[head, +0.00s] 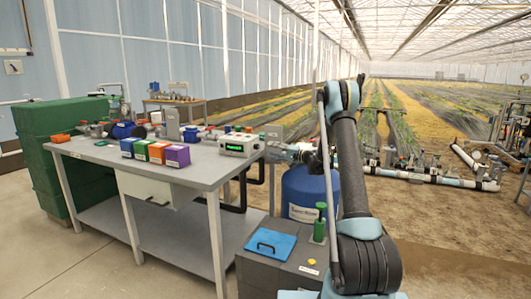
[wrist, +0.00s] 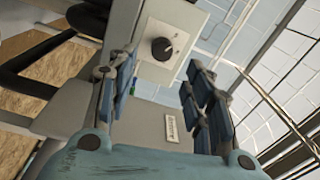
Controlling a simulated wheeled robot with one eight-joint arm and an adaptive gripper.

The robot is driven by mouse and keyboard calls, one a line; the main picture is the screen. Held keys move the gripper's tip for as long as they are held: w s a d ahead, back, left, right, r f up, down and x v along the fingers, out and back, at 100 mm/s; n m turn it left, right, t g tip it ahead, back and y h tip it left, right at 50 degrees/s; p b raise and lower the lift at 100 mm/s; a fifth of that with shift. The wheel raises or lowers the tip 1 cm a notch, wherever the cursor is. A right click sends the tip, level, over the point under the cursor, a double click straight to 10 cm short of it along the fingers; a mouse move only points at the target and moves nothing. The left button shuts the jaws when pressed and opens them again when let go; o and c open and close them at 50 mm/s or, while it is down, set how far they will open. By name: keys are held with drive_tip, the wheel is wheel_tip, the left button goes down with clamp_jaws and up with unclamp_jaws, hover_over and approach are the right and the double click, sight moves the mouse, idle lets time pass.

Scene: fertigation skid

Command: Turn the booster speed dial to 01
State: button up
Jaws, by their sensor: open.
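A round black dial (wrist: 162,48) with a pale pointer mark sits on a light grey panel (wrist: 185,20) at the top middle of the wrist view. A small mark on the panel beside it is too small to read. My gripper (wrist: 160,76) is open and empty, its blue-padded fingers spread to either side. The dial lies beyond the fingertips, near the middle of the gap, apparently untouched. A small white label plate (wrist: 172,126) lies lower between the fingers; its lettering is unclear. I cannot pick out the dial in the head view.
In the head view a grey workbench (head: 105,152) holds several coloured boxes and a device with a green display (head: 241,144). A blue tank (head: 305,193) stands behind a grey box with a blue pad (head: 271,244). Pipework (head: 430,178) runs along the right.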

drive_tip(key=v, duration=0.5)
drive_tip(key=s+d+r+n+g+h, duration=0.15)
drive_tip(key=s+r+h, duration=0.25)
drive_tip(key=s, duration=1.1)
drive_tip(key=s+d+r+n+g+h, duration=0.15)
drive_tip(key=s+r+h, duration=0.25)
drive_tip(key=s, duration=1)
drive_tip(key=s+d+f+h, duration=0.3)
drive_tip(key=s+d+f, duration=0.1)
drive_tip(key=s, duration=0.7)
drive_tip(key=s+d+f+g+h, duration=0.1)
drive_tip(key=s+d+f+h, duration=0.2)
drive_tip(key=s, duration=0.9)
drive_tip(key=s+d+f+h, duration=0.3)
drive_tip(key=s+d+f, duration=0.3)
drive_tip(key=s+d, duration=0.4)
drive_tip(key=shift+s+f, duration=0.35)
drive_tip(key=shift+s, duration=0.35)
